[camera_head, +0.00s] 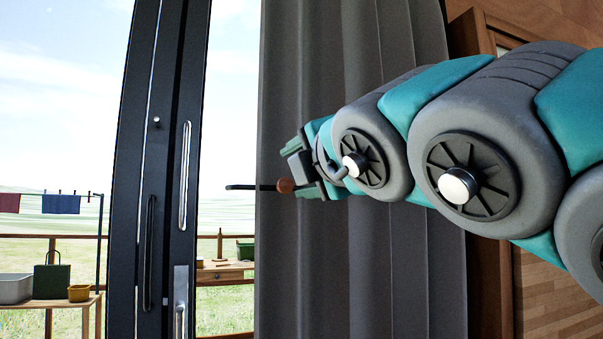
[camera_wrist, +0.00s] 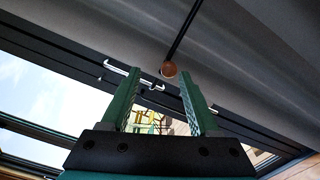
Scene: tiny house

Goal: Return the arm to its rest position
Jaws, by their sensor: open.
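My arm reaches in from the right in the head view, and my gripper (camera_head: 297,168) points left in front of the grey curtain (camera_head: 290,75). The gripper is open, with both green fingers spread in the wrist view (camera_wrist: 161,78). A dark thin rod with a brown ball (camera_head: 285,185) shows at the fingertips in the head view. In the wrist view the brown ball (camera_wrist: 169,69) appears just past the gap between the fingers. I cannot tell whether it touches them.
A dark-framed glass door (camera_head: 160,100) with handles stands left of the curtain. Outside are a wooden table (camera_head: 75,299) with a bag and tubs, and a clothesline. A wooden cabinet or frame (camera_head: 480,45) stands behind my arm at right.

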